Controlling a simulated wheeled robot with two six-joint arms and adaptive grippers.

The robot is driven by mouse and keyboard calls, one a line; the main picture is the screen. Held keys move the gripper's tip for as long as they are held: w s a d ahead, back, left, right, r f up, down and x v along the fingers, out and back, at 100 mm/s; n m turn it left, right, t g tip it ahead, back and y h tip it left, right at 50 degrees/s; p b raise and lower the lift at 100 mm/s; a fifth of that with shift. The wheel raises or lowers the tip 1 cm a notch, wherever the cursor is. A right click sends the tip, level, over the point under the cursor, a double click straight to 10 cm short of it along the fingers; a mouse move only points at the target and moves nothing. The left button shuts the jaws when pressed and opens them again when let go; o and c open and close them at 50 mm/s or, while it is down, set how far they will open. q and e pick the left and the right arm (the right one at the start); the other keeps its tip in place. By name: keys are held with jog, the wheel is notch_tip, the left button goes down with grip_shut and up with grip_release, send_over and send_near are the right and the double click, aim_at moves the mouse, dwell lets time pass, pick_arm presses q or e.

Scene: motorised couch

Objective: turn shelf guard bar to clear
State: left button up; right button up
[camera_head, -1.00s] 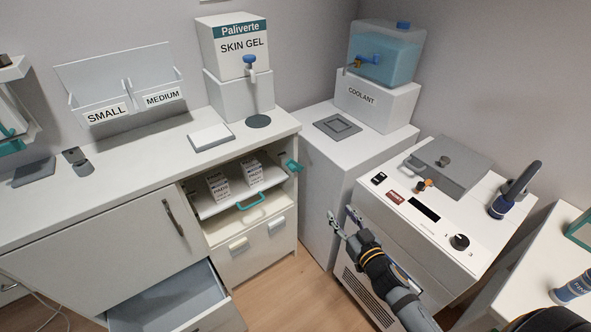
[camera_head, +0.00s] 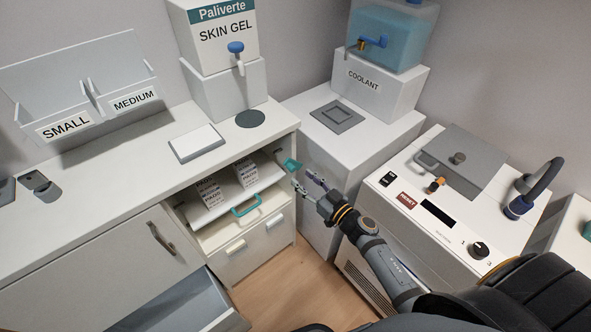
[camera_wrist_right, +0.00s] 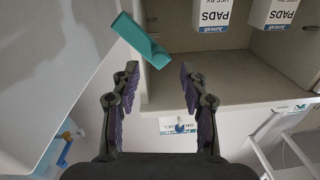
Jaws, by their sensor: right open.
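The shelf guard bar is a small teal piece (camera_head: 289,165) at the right edge of the shelf opening (camera_head: 243,170). In the right wrist view the teal bar (camera_wrist_right: 139,38) lies slanted just beyond my fingertips, nearer the left finger, with its lower end at the cabinet's side wall. My right gripper (camera_head: 304,181) is just right of and below the bar in the head view, open and empty. In the wrist view its two fingers (camera_wrist_right: 159,76) are spread with nothing between them. Contact with the bar cannot be told. My left gripper is not in view.
White PADS boxes (camera_head: 208,191) stand on the shelf, above a teal handle (camera_head: 246,206). A grey drawer (camera_head: 170,303) is open at lower left.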

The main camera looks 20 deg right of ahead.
aim_at(294, 171)
jog(key=x, duration=0.4)
jog(key=shift+w+a, duration=0.1)
jog(key=shift+w, duration=0.15)
jog(key=c, duration=0.5)
grip_shut()
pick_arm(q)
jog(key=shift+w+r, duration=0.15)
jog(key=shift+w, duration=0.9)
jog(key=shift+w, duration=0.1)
